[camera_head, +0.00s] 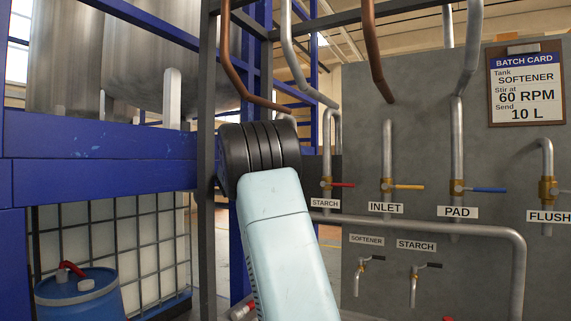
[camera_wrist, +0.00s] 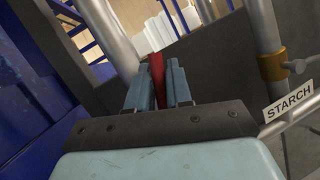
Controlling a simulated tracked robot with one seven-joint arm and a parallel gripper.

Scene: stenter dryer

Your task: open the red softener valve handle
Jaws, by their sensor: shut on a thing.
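In the wrist view, my gripper (camera_wrist: 158,78) is shut on a narrow red handle (camera_wrist: 156,65), which stands up between the two pale blue fingers. A thick grey pipe rises just behind it. No label for this handle shows, and the valve body under it is hidden by my fingers. In the head view my own arm covers the spot, so neither the gripped handle nor my fingertips show there. The STARCH valve (camera_head: 326,184), brass with a red handle pointing right, stands to the right of my arm. Its brass body (camera_wrist: 272,66) also shows right of my gripper in the wrist view.
INLET (camera_head: 388,186), PAD (camera_head: 458,187) and FLUSH (camera_head: 546,188) valves follow to the right on the grey panel. Small softener (camera_head: 361,272) and starch (camera_head: 414,285) taps sit below. A blue drum (camera_head: 80,298) and blue beam (camera_head: 95,158) are at left.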

